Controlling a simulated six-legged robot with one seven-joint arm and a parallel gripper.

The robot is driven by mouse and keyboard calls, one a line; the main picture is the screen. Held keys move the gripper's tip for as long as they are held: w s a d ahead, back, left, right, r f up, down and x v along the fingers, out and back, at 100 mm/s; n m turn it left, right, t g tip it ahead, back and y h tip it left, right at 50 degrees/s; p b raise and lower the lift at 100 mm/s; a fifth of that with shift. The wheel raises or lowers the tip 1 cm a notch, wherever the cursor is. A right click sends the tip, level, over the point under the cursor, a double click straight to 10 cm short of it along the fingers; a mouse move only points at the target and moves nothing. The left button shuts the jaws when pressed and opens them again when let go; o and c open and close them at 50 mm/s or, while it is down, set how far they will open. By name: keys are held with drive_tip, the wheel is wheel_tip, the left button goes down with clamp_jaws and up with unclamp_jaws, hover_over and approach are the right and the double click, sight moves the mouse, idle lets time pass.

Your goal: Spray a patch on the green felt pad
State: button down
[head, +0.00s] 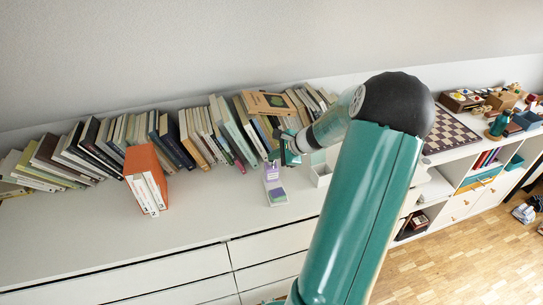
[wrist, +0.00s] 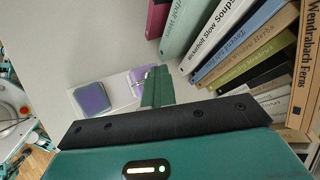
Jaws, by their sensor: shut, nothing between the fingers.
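My gripper (head: 290,152) is shut and empty, just above and behind a small pale bottle (head: 271,172) with a lilac label. In the wrist view its closed green fingers (wrist: 157,86) cover part of what looks like the bottle (wrist: 138,79). I cannot tell whether the fingertips touch its top. The felt pad (head: 277,196) lies on a white plate in front of the bottle. In the wrist view most of the pad (wrist: 92,98) looks purple, with a thin green edge. The bottle appears to stand upright at the pad's rear edge.
A row of books (head: 215,135) lines the wall behind. An orange box of books (head: 146,178) stands to the left. A white open box (head: 321,173) is right of the bottle. The cabinet top (head: 80,235) is bare at front left. A chessboard (head: 450,131) lies farther right.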

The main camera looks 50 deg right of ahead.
drive_tip(key=shift+s+a+f, duration=0.1)
drive_tip(key=shift+s+f, duration=0.05)
drive_tip(key=shift+f, duration=0.1)
drive_tip(key=shift+r, duration=3.2)
